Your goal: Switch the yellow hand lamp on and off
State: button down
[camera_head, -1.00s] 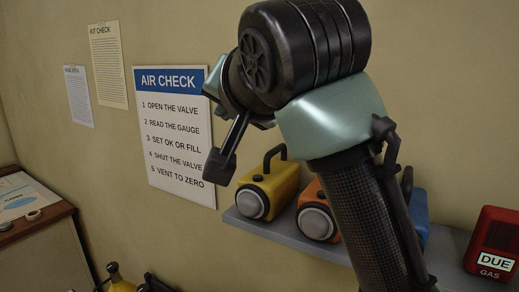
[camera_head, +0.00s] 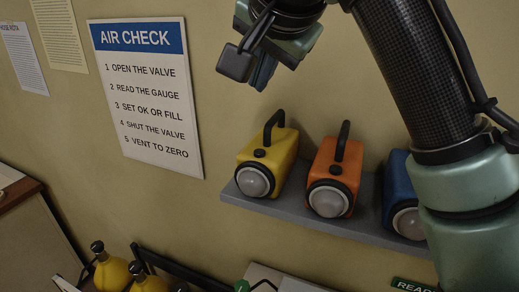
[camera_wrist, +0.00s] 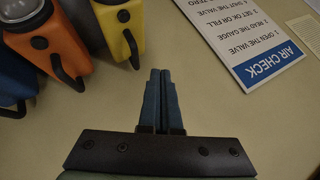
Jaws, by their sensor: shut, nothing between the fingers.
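The yellow hand lamp (camera_head: 275,150) stands at the left end of a grey wall shelf (camera_head: 300,222). It has a black top handle, a small round black button on top and a pale round lens at the front. The lens looks dull grey-white, much like the orange lamp's lens. My gripper (camera_head: 262,74) hangs above the yellow lamp, apart from it, its fingers partly behind my wrist. In the wrist view my gripper (camera_wrist: 161,74) has its blue fingers together with nothing between them. The yellow lamp (camera_wrist: 108,34) shows upper left there, its handle near the fingertips.
An orange lamp (camera_head: 337,163) stands close right of the yellow one, and a blue lamp (camera_head: 396,185) beyond it is partly hidden by my arm. The AIR CHECK sign (camera_head: 150,95) hangs left. Yellow cylinders (camera_head: 112,273) stand below. The wall between sign and lamp is clear.

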aim_at(260, 159)
jog(key=shift+f+b, duration=3.65)
jog(key=shift+f, duration=0.7)
jog(key=shift+f, duration=0.45)
jog(key=shift+f+b, duration=0.4)
jog(key=shift+b, duration=0.05)
jog(key=shift+r, duration=0.1)
jog(key=shift+r+p, duration=0.75)
jog(key=shift+p, duration=0.15)
notch_tip(260, 159, up, 5)
jog(key=p, duration=0.4)
jog(key=shift+p, duration=0.3)
